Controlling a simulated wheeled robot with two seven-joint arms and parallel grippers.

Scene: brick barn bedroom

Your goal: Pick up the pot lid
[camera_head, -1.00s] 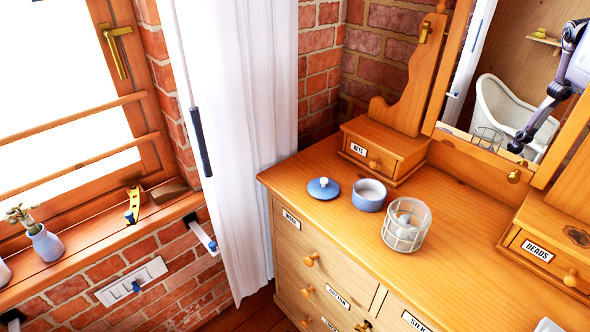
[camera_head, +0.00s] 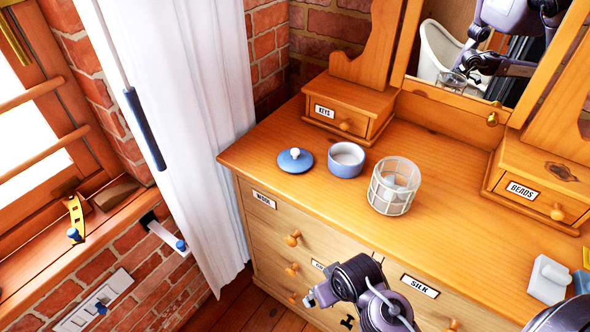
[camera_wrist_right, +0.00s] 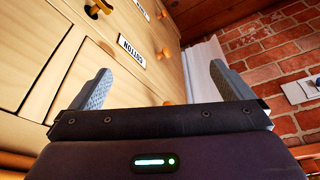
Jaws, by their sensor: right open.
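The pot lid (camera_head: 295,160) is a small blue disc with a white knob, lying flat on the dresser top near its left edge. A blue pot (camera_head: 346,160) with a pale inside stands just right of it, apart from it. My right gripper (camera_wrist_right: 160,72) is open and empty in the right wrist view, its two grey fingers spread in front of the drawer fronts. In the head view, my right arm's end (camera_head: 318,294) is low in front of the dresser, below the lid. My left gripper does not show.
The wooden dresser top (camera_head: 265,142) is clear in front of the lid. A wire-caged candle holder (camera_head: 395,186) stands right of the pot. A small KEYS drawer box (camera_head: 338,112) is behind. A white curtain (camera_head: 190,130) hangs beside the dresser's left end.

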